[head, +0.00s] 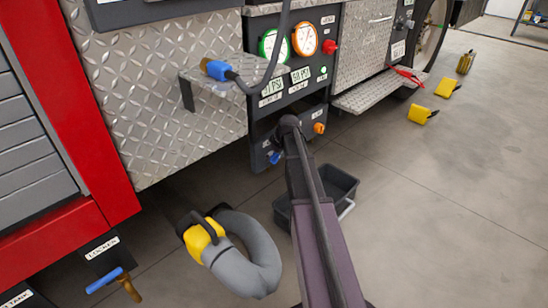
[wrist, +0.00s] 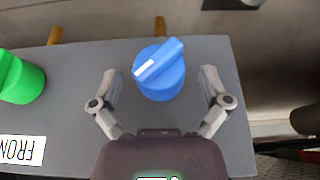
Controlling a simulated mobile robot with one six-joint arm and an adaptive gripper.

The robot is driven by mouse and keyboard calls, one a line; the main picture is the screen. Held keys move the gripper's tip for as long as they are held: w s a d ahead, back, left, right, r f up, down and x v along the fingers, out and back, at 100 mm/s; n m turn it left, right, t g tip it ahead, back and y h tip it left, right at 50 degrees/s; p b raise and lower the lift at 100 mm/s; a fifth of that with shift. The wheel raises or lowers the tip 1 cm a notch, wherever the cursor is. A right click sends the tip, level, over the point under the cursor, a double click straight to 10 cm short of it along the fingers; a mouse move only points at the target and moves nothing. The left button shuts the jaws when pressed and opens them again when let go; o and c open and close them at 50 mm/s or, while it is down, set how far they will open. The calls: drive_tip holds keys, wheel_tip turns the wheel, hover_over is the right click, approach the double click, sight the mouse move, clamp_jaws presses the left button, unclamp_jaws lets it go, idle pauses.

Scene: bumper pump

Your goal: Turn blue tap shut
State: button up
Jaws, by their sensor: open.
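The blue tap (wrist: 160,70) is a round blue knob with a raised bar handle and a white mark, on a grey panel (wrist: 215,125) in the wrist view. Its bar slants from lower left to upper right. My gripper (wrist: 160,76) is open, with one finger on each side of the tap and a gap to both. In the head view a small blue knob (head: 275,157) shows low on the pump panel; I cannot tell if it is the same tap. My gripper is hidden behind my arm there.
A green knob (wrist: 22,82) sits left of the tap, above a white label (wrist: 22,149). In the head view, a dark bin (head: 340,184) and grey hose (head: 250,265) lie below. A metal step (head: 225,88) juts out left of the panel.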

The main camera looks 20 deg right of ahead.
drive_tip(key=c, duration=1.1)
drive_tip(key=shift+c, duration=0.2)
drive_tip(key=shift+s+a+h, duration=0.1)
drive_tip(key=shift+a+h, duration=0.1)
drive_tip(key=shift+h, duration=0.6)
drive_tip(key=shift+n+t+h+b, duration=0.3)
drive_tip(key=shift+t+h, duration=0.1)
drive_tip(key=shift+h, duration=0.1)
drive_tip(key=o, duration=1.1)
drive_tip(key=shift+d, duration=0.1)
drive_tip(key=shift+o, duration=0.2)
